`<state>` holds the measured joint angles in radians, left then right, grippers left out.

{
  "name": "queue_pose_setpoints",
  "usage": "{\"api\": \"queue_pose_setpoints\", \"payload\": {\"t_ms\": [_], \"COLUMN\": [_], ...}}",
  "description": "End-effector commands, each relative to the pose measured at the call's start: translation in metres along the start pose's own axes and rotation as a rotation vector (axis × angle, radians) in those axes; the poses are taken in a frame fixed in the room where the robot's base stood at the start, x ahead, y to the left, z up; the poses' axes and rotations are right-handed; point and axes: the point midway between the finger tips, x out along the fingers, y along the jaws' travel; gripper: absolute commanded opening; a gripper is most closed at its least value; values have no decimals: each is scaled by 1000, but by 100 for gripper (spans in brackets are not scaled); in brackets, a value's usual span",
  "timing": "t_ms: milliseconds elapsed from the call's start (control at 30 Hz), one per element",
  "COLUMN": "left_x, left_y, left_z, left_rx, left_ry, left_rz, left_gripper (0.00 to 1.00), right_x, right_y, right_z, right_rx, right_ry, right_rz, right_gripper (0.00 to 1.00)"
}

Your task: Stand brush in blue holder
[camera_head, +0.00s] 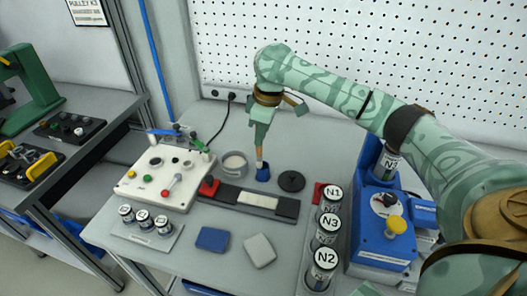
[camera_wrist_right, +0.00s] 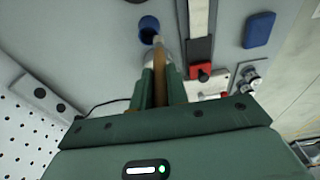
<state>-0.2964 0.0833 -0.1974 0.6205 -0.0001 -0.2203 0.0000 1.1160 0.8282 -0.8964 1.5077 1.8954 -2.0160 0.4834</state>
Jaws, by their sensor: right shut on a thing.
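My right gripper (camera_head: 261,136) points down over the bench and is shut on the brush. The brush (camera_head: 259,154) has a brown handle and a pale lower end, and hangs roughly upright. The blue holder (camera_head: 263,173) is a small cup standing on the bench directly under the brush. In the right wrist view the brush (camera_wrist_right: 160,66) sits between the green fingers (camera_wrist_right: 160,90), its tip at the near rim of the blue holder (camera_wrist_right: 149,26). I cannot tell whether the tip is inside the cup or just over it. My left gripper is not in view.
A grey cup (camera_head: 234,165) stands left of the holder and a black disc (camera_head: 291,181) right of it. A dark rail (camera_head: 283,207) lies in front. Labelled cans (camera_head: 326,230) and a blue machine (camera_head: 385,235) stand right; a white control box (camera_head: 160,190) stands left.

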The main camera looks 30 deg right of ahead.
Motion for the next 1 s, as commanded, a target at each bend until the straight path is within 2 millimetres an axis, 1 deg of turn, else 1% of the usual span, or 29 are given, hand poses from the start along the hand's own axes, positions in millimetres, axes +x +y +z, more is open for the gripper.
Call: {"api": "queue_pose_setpoints", "payload": {"t_ms": [167,267,333,400,467,633,800,833,867,900,1000], "left_x": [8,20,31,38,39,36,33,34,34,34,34], "left_y": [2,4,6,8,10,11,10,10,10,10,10], "left_z": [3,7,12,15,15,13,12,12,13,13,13], "left_rx": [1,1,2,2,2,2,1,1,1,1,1], "left_ry": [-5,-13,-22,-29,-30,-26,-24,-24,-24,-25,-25], "left_rz": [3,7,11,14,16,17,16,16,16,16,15], "left_gripper": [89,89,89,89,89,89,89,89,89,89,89], "right_x": [11,27,45,54,55,50,52,52,53,53,53], "right_y": [9,19,19,19,19,19,18,18,19,19,19], "right_z": [4,10,13,14,15,14,14,14,14,14,14], "right_rx": [2,4,1,1,0,0,2,2,1,1,1], "right_ry": [1,-1,-3,-2,0,2,2,3,3,3,3], "right_rz": [1,-1,-4,-1,1,3,1,2,2,2,2], "right_gripper": [0,0,0,0,0,0,0,24,32,38,38]}}
